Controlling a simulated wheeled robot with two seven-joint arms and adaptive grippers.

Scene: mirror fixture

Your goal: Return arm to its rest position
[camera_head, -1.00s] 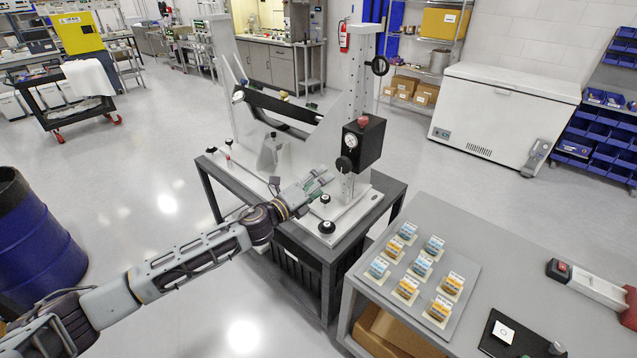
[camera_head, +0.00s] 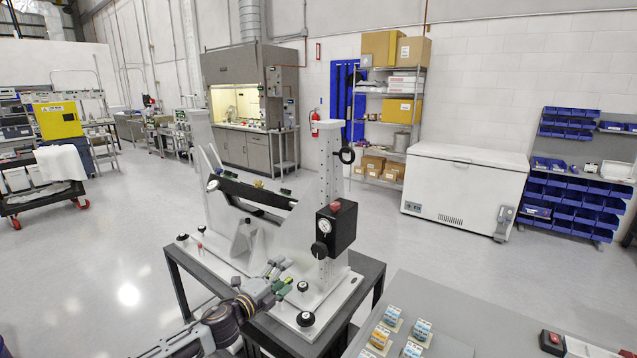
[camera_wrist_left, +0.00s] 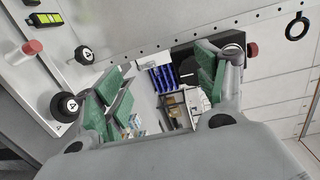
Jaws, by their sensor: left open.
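My left gripper (camera_head: 275,285) shows in the head view at the front of the fixture, above its white base plate. In the left wrist view its green-padded fingers (camera_wrist_left: 160,92) are spread apart with nothing between them. The mirror fixture (camera_head: 325,215) is a white frame with a dark bar and a black box with a dial and red knob (camera_head: 336,228). It stands on a dark table (camera_head: 372,275). Black knobs (camera_wrist_left: 65,106) and a red-topped peg (camera_wrist_left: 33,47) of the fixture show close to the gripper in the wrist view. My right gripper is not in view.
A white chest freezer (camera_head: 465,190), a shelf with boxes (camera_head: 395,100) and blue bins (camera_head: 585,190) stand behind. The floor at left is open.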

